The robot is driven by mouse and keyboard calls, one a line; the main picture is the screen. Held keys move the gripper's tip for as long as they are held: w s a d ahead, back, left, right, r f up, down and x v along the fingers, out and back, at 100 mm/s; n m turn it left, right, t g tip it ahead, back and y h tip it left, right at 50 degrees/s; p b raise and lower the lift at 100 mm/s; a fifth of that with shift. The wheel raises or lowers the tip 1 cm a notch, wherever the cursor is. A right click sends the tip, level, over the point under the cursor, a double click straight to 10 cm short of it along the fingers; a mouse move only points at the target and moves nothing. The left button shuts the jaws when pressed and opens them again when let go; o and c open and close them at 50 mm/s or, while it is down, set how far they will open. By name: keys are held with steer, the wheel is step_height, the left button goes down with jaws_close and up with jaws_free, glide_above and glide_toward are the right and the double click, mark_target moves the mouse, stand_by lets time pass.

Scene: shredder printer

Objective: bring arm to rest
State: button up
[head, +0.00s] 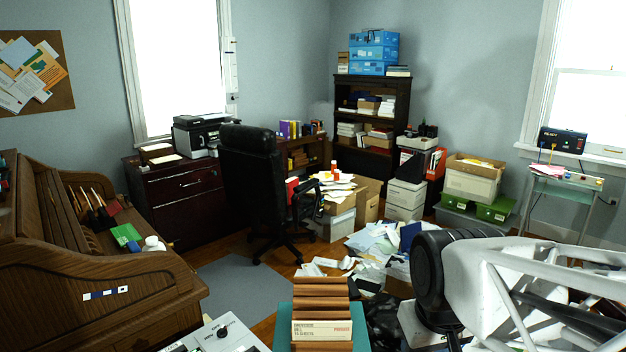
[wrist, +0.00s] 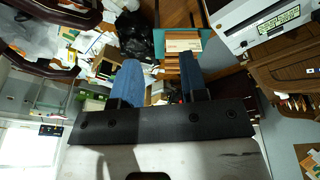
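My gripper (wrist: 158,62) shows in the wrist view with its two blue fingers spread apart. The gap between them is empty, and no object is seen touching either finger. The gripper cannot be made out in the head view. There, part of my arm (head: 440,275), a black joint and a white link, fills the lower right corner.
A brown boxed stack (head: 321,329) stands at the bottom centre, with a white machine (head: 222,335) to its left. A rolltop desk (head: 150,275) is at left. Papers (head: 375,245) litter the floor beyond. A black chair (head: 250,180) stands mid-room.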

steer(key=shift+s+d+m, duration=0.3)
steer(key=shift+s+m, duration=0.05)
steer(key=shift+s, duration=0.3)
steer(key=shift+s+d+m, duration=0.3)
steer(key=shift+s, duration=0.4)
steer(key=shift+s+d+m, duration=0.3)
steer(key=shift+s+m, duration=0.05)
steer(key=shift+s, duration=0.3)
